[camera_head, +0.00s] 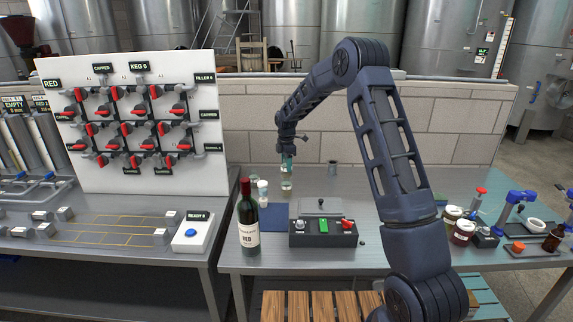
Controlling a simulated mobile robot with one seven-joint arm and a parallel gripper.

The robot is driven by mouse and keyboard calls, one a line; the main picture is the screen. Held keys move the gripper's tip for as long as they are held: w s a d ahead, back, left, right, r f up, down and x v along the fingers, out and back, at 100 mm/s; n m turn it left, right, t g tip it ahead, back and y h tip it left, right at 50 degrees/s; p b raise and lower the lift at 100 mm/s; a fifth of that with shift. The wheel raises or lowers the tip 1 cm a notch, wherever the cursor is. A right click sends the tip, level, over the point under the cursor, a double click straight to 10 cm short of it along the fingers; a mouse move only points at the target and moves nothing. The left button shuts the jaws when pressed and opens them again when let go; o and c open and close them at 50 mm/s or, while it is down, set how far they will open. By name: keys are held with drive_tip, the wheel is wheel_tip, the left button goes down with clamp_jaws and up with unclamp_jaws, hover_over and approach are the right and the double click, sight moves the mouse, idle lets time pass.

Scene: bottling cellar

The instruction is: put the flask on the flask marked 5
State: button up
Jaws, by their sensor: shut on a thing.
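My gripper (287,157) hangs above the right-hand table, shut on a small clear flask (287,183) with a greenish tint. The flask looks upright; I cannot tell whether its base touches anything. No number 5 is readable on any vessel from here. A small white-and-blue bottle (263,193) and a small glass vessel (254,182) stand just left of the held flask. I cannot tell whether either is the marked flask.
A red wine bottle (248,225) stands at the front left of the table (350,189), beside a black control box (322,233). A blue mat (273,216) lies behind them. A grey cup (332,169) stands near the back wall. Jars (462,232) stand at right.

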drive_tip(key=shift+f, duration=0.15)
drive_tip(key=o, duration=1.1)
drive_tip(key=shift+c, duration=0.2)
wheel_tip(320, 180, up, 12)
drive_tip(key=r, duration=0.1)
drive_tip(key=s+d+r+m+t, duration=0.1)
drive_tip(key=s+d+r+m, duration=0.4)
drive_tip(key=s+d+r, duration=0.45)
drive_tip(key=s+d+r+m+t, duration=0.1)
drive_tip(key=s+d+r+m, duration=0.3)
drive_tip(key=s+d, duration=0.6)
drive_tip(key=s+d+r+m+t, duration=0.15)
drive_tip(key=s+d+m, duration=0.5)
drive_tip(key=s, duration=0.65)
drive_tip(key=s+d+f+m, duration=0.2)
drive_tip(key=s+m, duration=0.1)
drive_tip(key=s, duration=0.4)
drive_tip(key=s+d+f+m+t, duration=0.1)
drive_tip(key=s+d+f+m, duration=0.1)
drive_tip(key=s+m, duration=0.2)
drive_tip(key=s, duration=0.3)
drive_tip(key=shift+s, duration=0.3)
